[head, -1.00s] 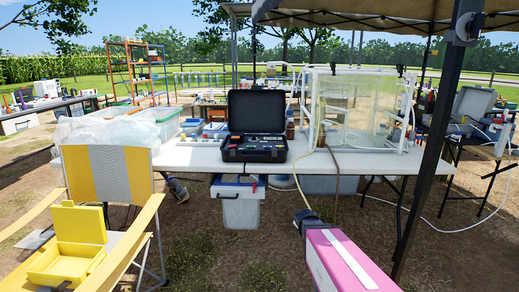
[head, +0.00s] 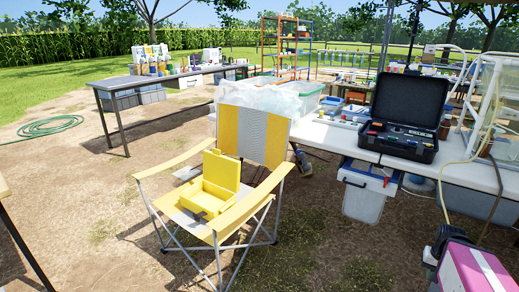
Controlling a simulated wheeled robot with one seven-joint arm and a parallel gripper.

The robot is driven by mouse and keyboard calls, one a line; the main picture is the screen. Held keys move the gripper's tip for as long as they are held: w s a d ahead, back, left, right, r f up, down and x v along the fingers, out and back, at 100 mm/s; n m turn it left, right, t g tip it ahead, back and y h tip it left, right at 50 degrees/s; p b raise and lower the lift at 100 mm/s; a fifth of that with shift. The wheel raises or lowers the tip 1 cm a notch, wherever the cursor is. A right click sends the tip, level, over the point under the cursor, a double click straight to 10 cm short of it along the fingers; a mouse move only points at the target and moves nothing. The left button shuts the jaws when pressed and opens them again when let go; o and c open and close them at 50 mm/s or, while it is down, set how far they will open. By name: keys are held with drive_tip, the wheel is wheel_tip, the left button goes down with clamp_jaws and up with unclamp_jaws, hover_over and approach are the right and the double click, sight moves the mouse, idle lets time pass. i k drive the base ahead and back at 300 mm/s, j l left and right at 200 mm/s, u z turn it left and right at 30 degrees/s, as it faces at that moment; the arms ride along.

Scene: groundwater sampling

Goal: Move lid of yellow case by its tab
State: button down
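The yellow case (head: 204,199) sits on the seat of a yellow and grey folding chair (head: 252,137), left of the picture's middle. Its lid (head: 222,171) stands open, raised at the back of the case. A small tab seems to show at the lid's top edge, but it is too small to make out well. My pink arm shows at the lower right, and its dark end (head: 447,240) is well to the right of the chair, apart from the case. Its fingers cannot be made out.
The chair's armrests (head: 245,208) flank the yellow case. Bare ground lies left and in front of the chair.

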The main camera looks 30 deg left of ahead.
sight(224, 171)
drive_tip(key=u, duration=0.5)
drive_tip(key=k+u, duration=0.1)
drive_tip(key=u, duration=0.35)
drive_tip(key=l+u, duration=0.1)
drive_tip(key=u, duration=0.4)
drive_tip(key=k+u, duration=0.1)
drive_tip(key=u, duration=0.4)
